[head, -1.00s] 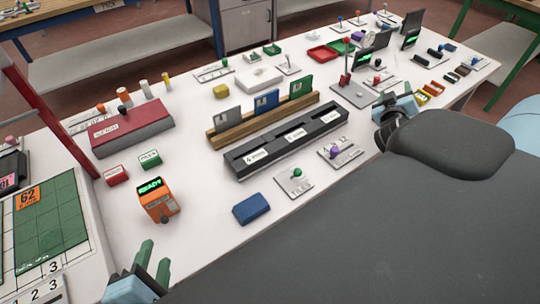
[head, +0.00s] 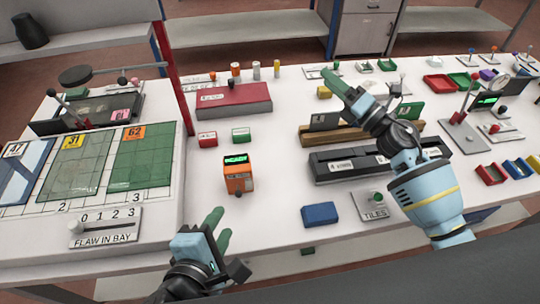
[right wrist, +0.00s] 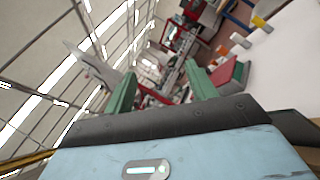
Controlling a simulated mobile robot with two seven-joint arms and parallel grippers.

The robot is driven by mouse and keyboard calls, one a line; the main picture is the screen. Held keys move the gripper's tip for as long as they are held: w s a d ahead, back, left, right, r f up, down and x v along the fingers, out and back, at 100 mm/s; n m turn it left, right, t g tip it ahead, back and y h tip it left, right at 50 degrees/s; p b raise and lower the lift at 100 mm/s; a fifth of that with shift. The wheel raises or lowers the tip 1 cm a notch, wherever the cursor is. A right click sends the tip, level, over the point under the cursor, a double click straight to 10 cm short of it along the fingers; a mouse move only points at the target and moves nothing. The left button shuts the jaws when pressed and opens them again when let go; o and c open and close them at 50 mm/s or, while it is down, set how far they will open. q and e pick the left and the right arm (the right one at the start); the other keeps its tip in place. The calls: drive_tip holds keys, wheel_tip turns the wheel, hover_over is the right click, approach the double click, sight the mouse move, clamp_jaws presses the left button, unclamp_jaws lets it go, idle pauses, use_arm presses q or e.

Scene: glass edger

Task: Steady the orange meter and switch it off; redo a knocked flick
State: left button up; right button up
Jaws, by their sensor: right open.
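The orange meter (head: 238,181) stands upright on the white bench in the head view. Its display is lit green, apparently reading READY, and a dark knob (head: 238,193) sits low on its front. My left gripper (head: 223,221) is in front of the meter and slightly left, apart from it, with its green fingers apart and empty. My right gripper (head: 347,76) is raised over the bench to the right, beyond the meter. Its fingers are wide apart with nothing between them in the right wrist view (right wrist: 160,92).
A flaw-in-bay slider panel (head: 105,228) and green-tiled board are left. A dark slotted rack (head: 345,166) is right.

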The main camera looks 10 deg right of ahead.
drive_tip(key=s+a+f+n+g+y, duration=0.2)
drive_tip(key=a+n+g, duration=0.3)
drive_tip(key=a+n, duration=0.1)
drive_tip(key=s+a+f+n+g+y, duration=0.2)
drive_tip(key=a+n+g, duration=0.2)
drive_tip(key=a+n, duration=0.2)
drive_tip(key=n+g+h, duration=0.2)
drive_tip(key=n+g, duration=0.6)
drive_tip(key=n, duration=0.1)
approach(238, 169)
wheel_tip(238, 169, down, 2)
drive_tip(key=w+a, duration=0.2)
drive_tip(key=shift+a+f+h, duration=0.2)
drive_tip(key=shift+f+h, duration=0.15)
drive_tip(key=shift+h, duration=0.05)
drive_tip(key=shift+x, duration=3.85)
drive_tip(key=shift+s+r, duration=0.1)
drive_tip(key=shift+s, duration=0.05)
drive_tip(key=c, duration=0.9)
use_arm(q)
drive_tip(key=shift+c, duration=0.2)
